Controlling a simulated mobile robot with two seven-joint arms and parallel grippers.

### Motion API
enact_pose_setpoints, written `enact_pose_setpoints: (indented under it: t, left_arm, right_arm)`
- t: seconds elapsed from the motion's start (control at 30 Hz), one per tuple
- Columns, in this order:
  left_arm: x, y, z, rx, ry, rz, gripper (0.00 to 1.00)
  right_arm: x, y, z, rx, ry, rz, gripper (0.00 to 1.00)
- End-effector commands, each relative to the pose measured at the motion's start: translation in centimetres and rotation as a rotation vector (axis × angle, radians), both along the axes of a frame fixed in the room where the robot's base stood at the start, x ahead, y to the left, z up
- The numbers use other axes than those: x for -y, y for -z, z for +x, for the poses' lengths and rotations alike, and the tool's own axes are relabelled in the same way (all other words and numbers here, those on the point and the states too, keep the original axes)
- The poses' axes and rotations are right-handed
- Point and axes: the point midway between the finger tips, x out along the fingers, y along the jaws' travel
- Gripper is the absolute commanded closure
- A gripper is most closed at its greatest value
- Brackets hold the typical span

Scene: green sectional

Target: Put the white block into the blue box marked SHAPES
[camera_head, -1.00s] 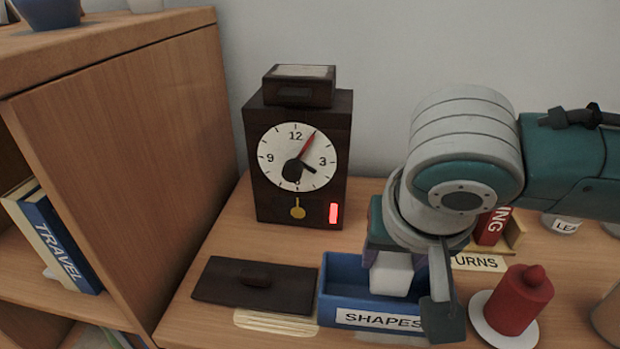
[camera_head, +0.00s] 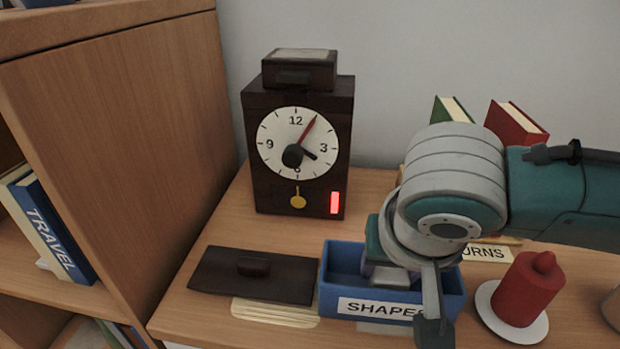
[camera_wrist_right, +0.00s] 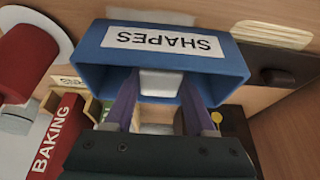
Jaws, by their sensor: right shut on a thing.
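The blue box marked SHAPES (camera_head: 338,262) stands on the wooden top below and right of the clock; it also shows in the right wrist view (camera_wrist_right: 90,58). The white block (camera_head: 390,281) is mostly hidden by my right gripper in the head view. In the right wrist view the white block (camera_wrist_right: 160,84) sits between the purple-sided fingers. My right gripper (camera_head: 402,290) is shut on the block, with its fingers reaching down into the box opening. Whether the block touches the box floor is hidden. My left gripper is not in view.
A dark lid-like board (camera_head: 225,277) lies left of the box. A dark clock (camera_head: 300,200) stands behind. A red candle on a white plate (camera_head: 522,290) stands close to the right. Books (camera_head: 515,122) and a sign ending in URNS (camera_head: 487,253) are behind the arm.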

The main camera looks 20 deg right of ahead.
Motion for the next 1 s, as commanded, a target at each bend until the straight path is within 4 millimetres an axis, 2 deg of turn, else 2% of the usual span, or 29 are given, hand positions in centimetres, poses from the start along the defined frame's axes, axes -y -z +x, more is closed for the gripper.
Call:
enact_pose_setpoints:
  t: [0.07,0.1,0.37,0.4,0.67,0.77,1.0]
  left_arm:
    - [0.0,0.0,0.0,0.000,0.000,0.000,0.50]
    - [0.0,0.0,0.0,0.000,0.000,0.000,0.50]
    - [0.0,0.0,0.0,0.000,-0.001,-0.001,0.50]
    - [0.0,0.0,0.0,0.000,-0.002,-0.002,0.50]
    - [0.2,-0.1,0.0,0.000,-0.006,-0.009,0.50]
    - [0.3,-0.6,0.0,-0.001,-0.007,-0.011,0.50]
    - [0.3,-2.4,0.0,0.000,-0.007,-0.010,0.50]
  right_arm:
    - [0.0,0.0,0.0,0.000,0.000,0.000,1.00]
    - [0.0,0.0,0.0,0.000,0.000,0.000,0.41]
    - [0.0,0.0,0.0,0.000,0.000,0.000,0.12]
    - [0.0,0.0,0.0,0.000,0.000,0.000,0.10]
    - [0.0,-0.2,-0.1,0.000,0.000,0.000,0.10]
    - [-0.3,-1.2,-0.3,0.001,-0.001,0.002,0.10]
    - [-1.3,-5.7,-2.0,0.002,-0.002,0.003,0.10]
